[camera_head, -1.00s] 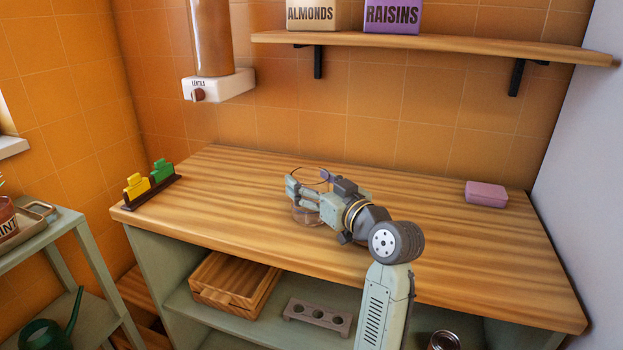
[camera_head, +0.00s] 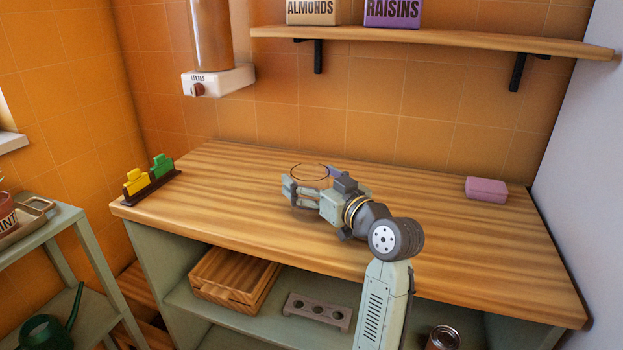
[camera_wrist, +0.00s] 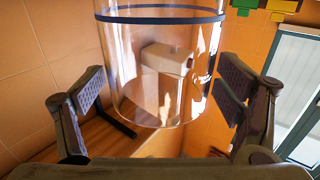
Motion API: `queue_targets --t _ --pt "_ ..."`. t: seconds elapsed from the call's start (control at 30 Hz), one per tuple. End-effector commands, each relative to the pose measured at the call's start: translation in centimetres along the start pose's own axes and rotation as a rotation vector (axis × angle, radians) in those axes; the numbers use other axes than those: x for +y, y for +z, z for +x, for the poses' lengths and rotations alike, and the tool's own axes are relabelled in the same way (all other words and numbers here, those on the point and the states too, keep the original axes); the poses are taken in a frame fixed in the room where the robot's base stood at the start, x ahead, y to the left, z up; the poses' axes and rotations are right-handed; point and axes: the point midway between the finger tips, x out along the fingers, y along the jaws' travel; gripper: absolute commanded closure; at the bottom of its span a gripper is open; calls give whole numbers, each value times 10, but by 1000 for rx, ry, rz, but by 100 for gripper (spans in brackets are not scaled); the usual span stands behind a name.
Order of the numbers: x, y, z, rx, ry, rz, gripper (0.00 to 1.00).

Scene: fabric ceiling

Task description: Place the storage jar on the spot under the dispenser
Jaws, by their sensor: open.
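The storage jar (camera_head: 308,166) is clear glass with a thin dark ring, on the middle of the wooden counter. In the wrist view the jar (camera_wrist: 150,105) fills the space between the fingers, with a dark blue band. My gripper (camera_head: 310,181) is open, with a finger on each side of the jar and gaps showing in the wrist view. The lower jar is partly hidden by my gripper in the head view. The white dispenser (camera_head: 225,80), labelled LENTILS, hangs on the wall at the back left. It shows through the glass in the wrist view (camera_wrist: 166,61). The counter spot beneath it looks bare.
Yellow and green clips stand in a dark rack (camera_head: 152,190) at the counter's left end. A pink block (camera_head: 486,189) lies at the right. A wooden shelf (camera_head: 430,39) with boxes hangs above. The counter (camera_head: 230,185) left of the jar is clear.

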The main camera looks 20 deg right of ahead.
Motion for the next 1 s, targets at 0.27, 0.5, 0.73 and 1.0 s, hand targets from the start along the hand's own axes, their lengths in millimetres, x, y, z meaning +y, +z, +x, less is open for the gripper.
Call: queue_targets --t 0.27,0.5,0.73,1.0 --pt "1 -1 -28 2 3 -3 14" --pt "1 -1 -82 2 4 -2 14" --pt "1 -2 -114 1 2 -1 14" --pt "0 -3 -120 0 -1 0 14"
